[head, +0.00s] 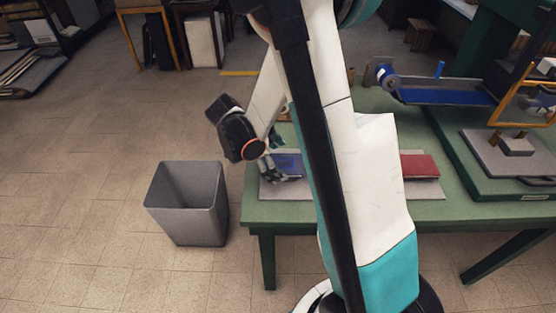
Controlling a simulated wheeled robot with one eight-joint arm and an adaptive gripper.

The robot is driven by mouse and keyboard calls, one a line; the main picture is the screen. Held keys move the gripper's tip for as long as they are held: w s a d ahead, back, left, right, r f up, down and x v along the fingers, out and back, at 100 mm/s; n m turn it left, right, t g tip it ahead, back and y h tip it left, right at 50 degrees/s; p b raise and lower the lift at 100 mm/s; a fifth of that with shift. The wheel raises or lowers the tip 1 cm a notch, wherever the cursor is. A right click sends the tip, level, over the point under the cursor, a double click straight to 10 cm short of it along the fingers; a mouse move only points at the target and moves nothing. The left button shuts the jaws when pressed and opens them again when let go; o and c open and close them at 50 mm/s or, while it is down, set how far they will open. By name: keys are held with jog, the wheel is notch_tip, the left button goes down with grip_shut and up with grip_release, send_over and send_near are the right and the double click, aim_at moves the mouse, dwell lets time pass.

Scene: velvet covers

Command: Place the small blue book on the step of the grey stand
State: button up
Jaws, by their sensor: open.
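A small blue book (292,161) lies on or just above a grey slab (287,191) near the left front edge of the green table. My gripper (279,174) is open and points down at the book's left side. Its fingers overlap the book in the view, and I cannot tell whether they touch it. A grey slab, likely part of the same one, shows again right of my arm under a red book (419,165). My arm hides the middle between them. I cannot make out a step on this grey piece.
A grey waste bin (187,205) stands on the floor left of the green table (470,209). A blue-topped device (440,95) is at the table's back. A grey plate (482,154) with a small block (515,146) lies at the right.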

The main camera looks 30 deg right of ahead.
jog(key=p+v, duration=0.4)
jog(key=v, duration=0.7)
jog(key=s+a+r+n+t+y, duration=0.3)
jog(key=s+r+n, duration=0.4)
jog(key=n, duration=0.5)
jog(key=s+a+r+n+t+y, duration=0.3)
jog(key=s+a+r+n+t, duration=0.2)
jog(key=n, duration=0.7)
jog(key=shift+s+a+r+n+t, duration=0.25)
jog(key=shift+s+r+t, duration=0.35)
jog(key=shift+s+r, duration=0.75)
jog(key=shift+w+r, duration=0.1)
jog(key=shift+w, duration=0.05)
